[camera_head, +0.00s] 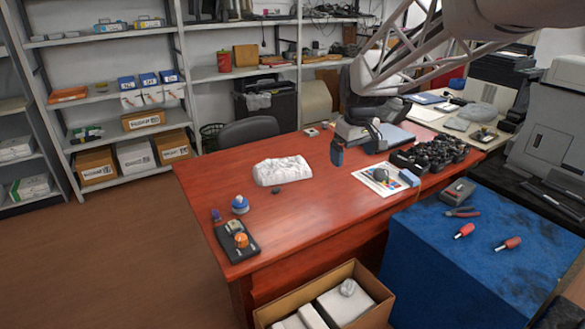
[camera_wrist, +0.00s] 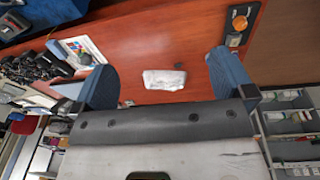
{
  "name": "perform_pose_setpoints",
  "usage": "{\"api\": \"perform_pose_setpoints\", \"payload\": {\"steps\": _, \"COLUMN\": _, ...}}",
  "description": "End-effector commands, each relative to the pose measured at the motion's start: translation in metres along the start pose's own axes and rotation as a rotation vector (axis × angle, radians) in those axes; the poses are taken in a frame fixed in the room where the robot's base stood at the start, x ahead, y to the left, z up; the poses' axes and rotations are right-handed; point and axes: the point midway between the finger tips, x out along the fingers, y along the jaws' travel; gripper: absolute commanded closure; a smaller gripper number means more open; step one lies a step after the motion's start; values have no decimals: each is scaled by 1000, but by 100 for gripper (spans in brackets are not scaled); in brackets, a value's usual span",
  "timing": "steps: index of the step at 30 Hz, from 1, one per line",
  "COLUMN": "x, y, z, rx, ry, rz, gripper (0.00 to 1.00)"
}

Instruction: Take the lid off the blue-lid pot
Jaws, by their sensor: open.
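The blue-lid pot (camera_head: 240,204) is a small white pot with a blue lid on. It stands upright on the left front part of the red table (camera_head: 310,205). My gripper (camera_head: 358,146) is above the far right part of the table, well to the right of and behind the pot. Its two blue fingers are wide apart with nothing between them, as the wrist view (camera_wrist: 165,78) also shows. I cannot make out the pot in the wrist view; the right finger covers part of the table there.
A white crumpled pad (camera_head: 282,171) lies mid-table. A small dark blue item (camera_head: 216,215) and a black tray with an orange-topped item (camera_head: 238,241) are close to the pot. Dark parts (camera_head: 430,155) crowd the right end. An open carton (camera_head: 325,298) stands in front.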

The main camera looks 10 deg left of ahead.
Motion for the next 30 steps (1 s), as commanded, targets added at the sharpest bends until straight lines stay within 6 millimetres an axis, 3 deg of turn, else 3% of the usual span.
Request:
{"api": "perform_pose_setpoints", "payload": {"steps": 14, "x": 58, "y": -17, "z": -120, "rx": -203, "ry": -23, "rz": -24, "gripper": 0}}
{"api": "perform_pose_setpoints", "payload": {"steps": 30, "x": 143, "y": -62, "z": -243, "rx": -434, "ry": -46, "rz": -51, "gripper": 0}}
